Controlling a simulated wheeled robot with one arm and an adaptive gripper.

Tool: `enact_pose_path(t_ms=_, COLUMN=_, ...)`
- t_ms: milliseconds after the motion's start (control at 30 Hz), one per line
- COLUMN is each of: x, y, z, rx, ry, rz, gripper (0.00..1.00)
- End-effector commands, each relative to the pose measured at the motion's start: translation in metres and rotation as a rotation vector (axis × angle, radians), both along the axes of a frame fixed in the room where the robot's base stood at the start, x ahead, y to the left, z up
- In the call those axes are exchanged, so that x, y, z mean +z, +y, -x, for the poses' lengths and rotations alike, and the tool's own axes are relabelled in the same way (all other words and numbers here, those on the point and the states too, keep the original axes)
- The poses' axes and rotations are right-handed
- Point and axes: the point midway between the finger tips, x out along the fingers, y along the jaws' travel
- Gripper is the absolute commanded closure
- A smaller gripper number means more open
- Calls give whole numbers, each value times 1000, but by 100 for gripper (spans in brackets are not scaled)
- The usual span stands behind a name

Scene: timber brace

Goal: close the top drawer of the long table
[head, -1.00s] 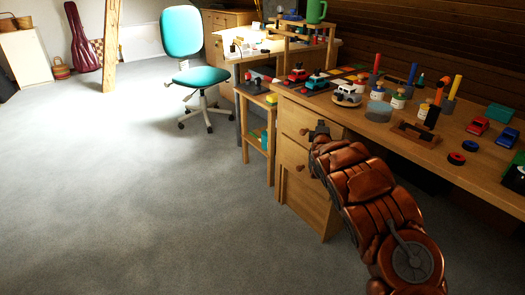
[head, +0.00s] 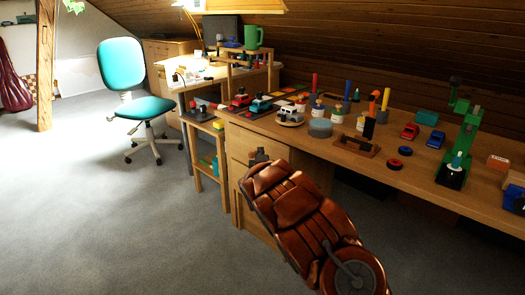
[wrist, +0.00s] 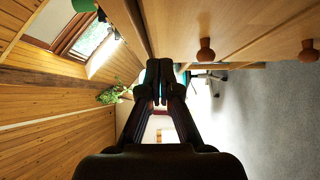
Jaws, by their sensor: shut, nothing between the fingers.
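The long table (head: 400,172) runs along the right in the head view, with a wooden drawer unit (head: 240,170) under its left end. A second knob (wrist: 307,52) is on a lower drawer. The fingers look apart from the knobs. My arm hides much of the drawer unit in the head view; any gap at the top drawer is unclear.
Toy cars, bottles and a green microscope-like stand (head: 463,140) are on the tabletop. A small shelf (head: 207,155) stands left of the drawers. A teal swivel chair (head: 130,95) is farther left. Grey carpet (head: 120,230) is clear in front.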

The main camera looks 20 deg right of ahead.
Motion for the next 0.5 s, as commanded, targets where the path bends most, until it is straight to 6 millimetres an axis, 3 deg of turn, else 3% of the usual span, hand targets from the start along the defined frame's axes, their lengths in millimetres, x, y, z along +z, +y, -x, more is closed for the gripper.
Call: enact_pose_path(t_ms=500, x=-2, y=16, z=53, rx=-1, ry=8, rz=1, gripper=100)
